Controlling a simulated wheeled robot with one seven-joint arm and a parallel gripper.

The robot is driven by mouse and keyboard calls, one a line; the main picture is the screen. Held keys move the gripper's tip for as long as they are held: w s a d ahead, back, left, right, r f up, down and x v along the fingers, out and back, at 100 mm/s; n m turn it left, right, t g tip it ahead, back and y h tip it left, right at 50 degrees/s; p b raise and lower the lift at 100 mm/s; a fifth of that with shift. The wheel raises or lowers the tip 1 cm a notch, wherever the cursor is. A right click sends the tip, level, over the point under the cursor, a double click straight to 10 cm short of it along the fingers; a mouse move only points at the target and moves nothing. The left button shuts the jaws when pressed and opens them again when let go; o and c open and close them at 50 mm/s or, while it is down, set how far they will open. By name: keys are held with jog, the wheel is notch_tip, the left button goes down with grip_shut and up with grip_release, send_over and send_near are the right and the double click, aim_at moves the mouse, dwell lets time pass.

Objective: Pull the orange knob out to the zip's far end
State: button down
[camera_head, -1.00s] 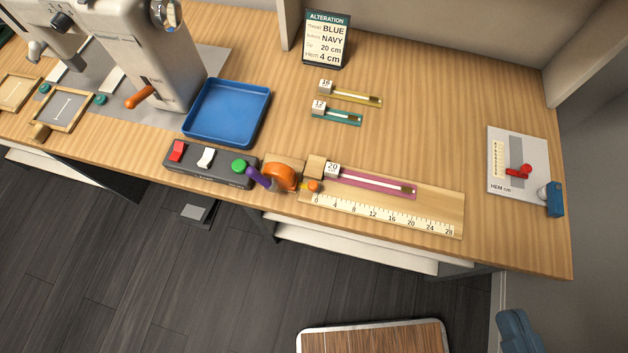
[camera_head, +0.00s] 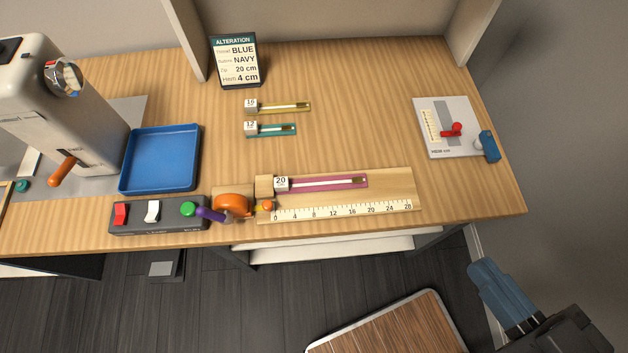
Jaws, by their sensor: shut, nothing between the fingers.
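The small orange knob (camera_head: 268,205) sits at the 0 end of the ruler scale (camera_head: 345,210), just right of the round orange tape housing (camera_head: 231,204). The pink zip marked 20 (camera_head: 325,183) lies above the scale on a pale wooden board, its far end to the right, near the 20 mark. My gripper (camera_head: 479,269) shows its blue fingers at the lower right, in front of the table edge. It is shut and empty, well apart from the knob.
A grey switch box (camera_head: 155,215) and a purple handle (camera_head: 210,214) are left of the tape housing. A blue tray (camera_head: 160,160), two shorter zips and an alteration card (camera_head: 235,60) are behind. A hem gauge (camera_head: 448,115) is at right. The tabletop right of the board is clear.

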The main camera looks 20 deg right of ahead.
jog(key=c, duration=1.8)
grip_release()
jog(key=shift+c, duration=0.2)
jog(key=o, duration=0.8)
jog(key=w+a+f+b, duration=0.1)
jog(key=w+f+b, duration=0.1)
jog(key=w+f, duration=0.1)
jog(key=w+a+f+n+y+b, duration=0.1)
jog(key=w+a+f+b, duration=0.1)
jog(key=w+f+b, duration=0.1)
jog(key=w+a+f+y+b, duration=0.1)
jog(key=w+f+b, duration=0.2)
jog(key=f, duration=0.1)
jog(key=shift+w+a+f+n+g, duration=0.1)
jog(key=shift+a+f+n+g, duration=0.1)
jog(key=shift+f+n+g, duration=0.1)
jog(key=shift+o, duration=0.2)
jog(key=n+g+y+b, duration=0.2)
jog(key=n+y+b, duration=0.2)
jog(key=b, duration=0.6)
send_near(269, 206)
jog(key=shift+x, duration=4.45)
jog(key=shift+c, duration=0.5)
grip_shut()
